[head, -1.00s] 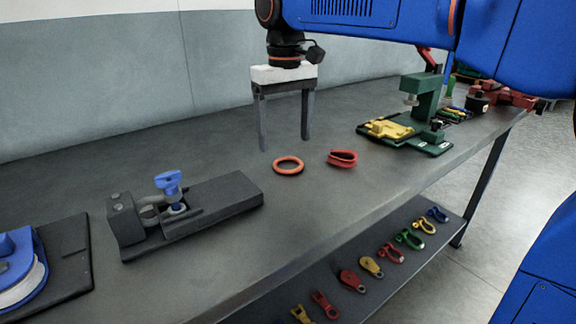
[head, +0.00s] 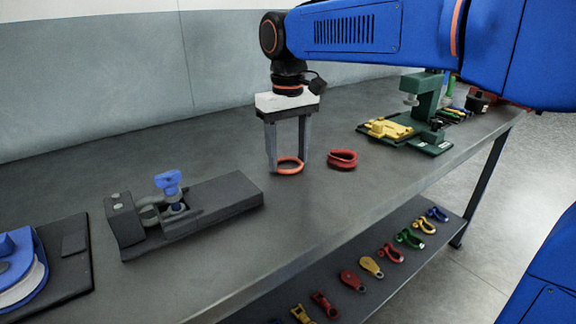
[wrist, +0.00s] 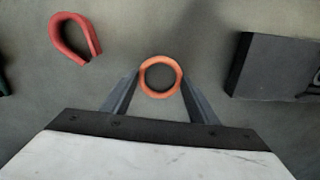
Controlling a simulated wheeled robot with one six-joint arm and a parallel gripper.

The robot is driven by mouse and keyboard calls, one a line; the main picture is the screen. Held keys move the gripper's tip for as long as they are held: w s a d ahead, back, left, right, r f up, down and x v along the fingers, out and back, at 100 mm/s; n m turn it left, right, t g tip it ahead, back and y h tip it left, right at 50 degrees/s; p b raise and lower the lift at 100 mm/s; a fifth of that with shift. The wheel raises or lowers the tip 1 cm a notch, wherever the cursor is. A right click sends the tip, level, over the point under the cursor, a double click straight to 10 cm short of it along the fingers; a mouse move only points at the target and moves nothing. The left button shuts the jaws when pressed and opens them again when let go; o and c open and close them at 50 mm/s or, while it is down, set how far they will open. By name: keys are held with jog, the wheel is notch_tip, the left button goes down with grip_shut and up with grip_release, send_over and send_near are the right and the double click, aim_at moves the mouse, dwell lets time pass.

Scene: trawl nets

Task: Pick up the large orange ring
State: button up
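The large orange ring (head: 290,171) lies flat on the grey workbench. My gripper (head: 288,168) is open and points down over it, with one finger at the ring's left and one at its right in the head view. In the wrist view the orange ring (wrist: 160,77) shows between the two fingertips (wrist: 160,80), and nothing blocks its round outline. Whether the fingers touch the ring, I cannot tell. The ring appears to rest on the bench.
A red thimble-shaped loop (head: 343,159) lies just right of the ring. A dark fixture with a blue-handled shackle (head: 190,205) stands at the left front. A green press (head: 425,110) with a yellow part is at the right. Several coloured fittings lie on the lower shelf (head: 330,277).

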notch_tip(320, 180, up, 10)
dwell(0.7)
jog(key=shift+a, duration=0.1)
